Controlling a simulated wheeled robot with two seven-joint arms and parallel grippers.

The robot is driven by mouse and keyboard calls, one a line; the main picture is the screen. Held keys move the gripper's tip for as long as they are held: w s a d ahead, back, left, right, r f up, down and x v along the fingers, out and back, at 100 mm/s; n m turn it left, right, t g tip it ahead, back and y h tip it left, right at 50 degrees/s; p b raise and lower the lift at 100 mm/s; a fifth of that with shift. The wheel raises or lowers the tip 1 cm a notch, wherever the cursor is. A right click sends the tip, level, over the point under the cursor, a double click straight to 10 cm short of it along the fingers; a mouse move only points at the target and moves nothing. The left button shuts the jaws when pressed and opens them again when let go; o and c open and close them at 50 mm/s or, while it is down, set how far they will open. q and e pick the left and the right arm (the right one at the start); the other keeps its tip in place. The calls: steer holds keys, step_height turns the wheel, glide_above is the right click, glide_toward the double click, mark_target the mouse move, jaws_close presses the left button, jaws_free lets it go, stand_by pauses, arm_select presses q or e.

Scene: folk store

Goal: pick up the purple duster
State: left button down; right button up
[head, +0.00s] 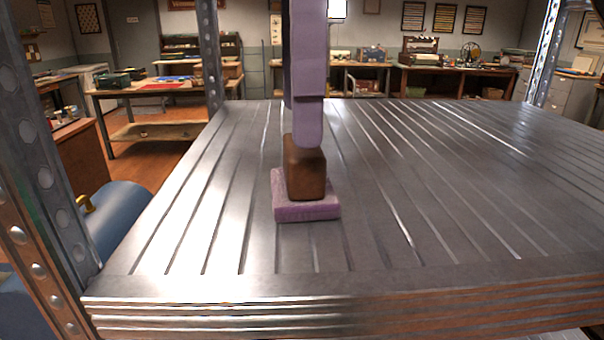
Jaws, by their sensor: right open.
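The purple duster (306,211) lies on the ribbed metal shelf (240,285), a little left of the middle in the head view. It has a flat pinkish-purple pad and a brown block-shaped handle on top. My right gripper (307,140) comes straight down from the top of the view, pale lavender in colour. It is open, and its visible fingertip overlaps the upper part of the brown handle. I see the gripper side-on, so the other finger is hidden and I cannot tell whether it touches the handle. My left gripper is not in view.
The shelf around the duster is bare. Perforated metal posts stand at the left (45,150), back left (210,60) and back right (546,50). A blue rounded object (125,215) is beyond the shelf's left edge. Tables with goods line the room behind.

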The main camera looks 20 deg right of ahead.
mark_target(303, 151)
step_height(303, 151, down, 6)
steer(key=shift+s+d+f+b, duration=0.1)
steer(key=shift+d+b, duration=0.05)
steer(key=shift+b, duration=0.25)
steer(key=c, duration=1.2)
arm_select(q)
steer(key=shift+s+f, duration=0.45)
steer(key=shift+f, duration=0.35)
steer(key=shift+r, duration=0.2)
